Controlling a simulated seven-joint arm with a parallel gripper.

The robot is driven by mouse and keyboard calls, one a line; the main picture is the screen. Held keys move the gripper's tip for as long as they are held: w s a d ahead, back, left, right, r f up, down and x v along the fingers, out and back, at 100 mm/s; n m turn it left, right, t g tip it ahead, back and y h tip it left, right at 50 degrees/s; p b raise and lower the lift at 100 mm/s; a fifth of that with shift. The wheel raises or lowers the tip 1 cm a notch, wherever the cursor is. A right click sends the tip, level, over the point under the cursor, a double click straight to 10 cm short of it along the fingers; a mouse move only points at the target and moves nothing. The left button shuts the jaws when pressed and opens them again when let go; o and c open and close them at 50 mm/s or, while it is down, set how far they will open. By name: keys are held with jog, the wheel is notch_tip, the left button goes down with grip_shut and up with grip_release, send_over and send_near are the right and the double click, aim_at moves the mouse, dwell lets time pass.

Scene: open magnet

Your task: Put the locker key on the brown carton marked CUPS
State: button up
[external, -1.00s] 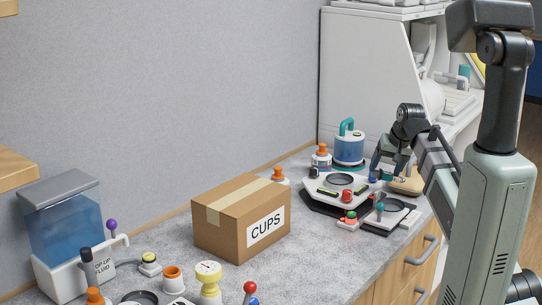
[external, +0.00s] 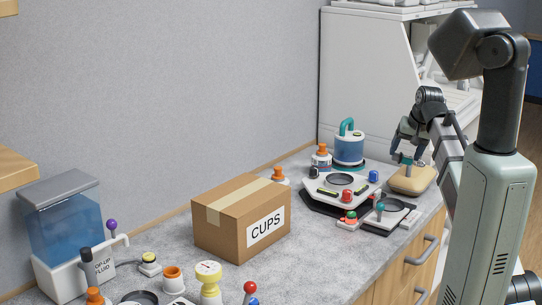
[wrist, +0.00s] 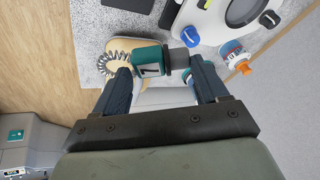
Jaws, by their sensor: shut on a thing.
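The locker key (wrist: 150,59) has a teal tag with a dark marking and a grey coiled cord at its left in the wrist view. My gripper (wrist: 165,80) is shut on it, with the tag between the two dark fingers. In the external view my gripper (external: 406,152) is at the right end of the counter, holding the teal key (external: 403,159) above a beige pad (external: 411,182). The brown carton marked CUPS (external: 228,228) stands upright and closed on the middle of the counter, well left of my gripper, with a bare taped top.
A white device with a round dark plate (external: 340,184) and a blue canister (external: 349,150) stand between my gripper and the carton. A fluid tank (external: 62,225) and several knobs and small items crowd the front left.

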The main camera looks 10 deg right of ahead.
aim_at(406, 156)
notch_tip(406, 156, up, 8)
jog(key=shift+w+f, duration=0.1)
jog(key=shift+f, duration=0.05)
jog(key=s+a+n, duration=0.2)
jog(key=s+a, duration=0.1)
jog(key=a, duration=0.9)
jog(key=s+a+n+g+y, duration=0.1)
jog(key=s+a+n, duration=0.2)
jog(key=a, duration=0.9)
jog(key=s+a+n, duration=0.2)
jog(key=s+a, duration=0.1)
jog(key=a, duration=0.9)
jog(key=s+a+n+y, duration=0.1)
jog(key=s+a+n, duration=0.5)
jog(key=s+a, duration=1.75)
jog(key=shift+m+g, duration=0.3)
jog(key=shift+g, duration=0.1)
jog(key=shift+w+a+f, duration=0.1)
jog(key=shift+w+f, duration=0.05)
jog(key=shift+f, duration=3.4)
jog(key=shift+w+f, duration=0.2)
jog(key=shift+f, duration=3.3)
jog(key=shift+w+a+f, duration=0.1)
jog(key=shift+w+f, duration=0.05)
jog(key=shift+f, duration=3.4)
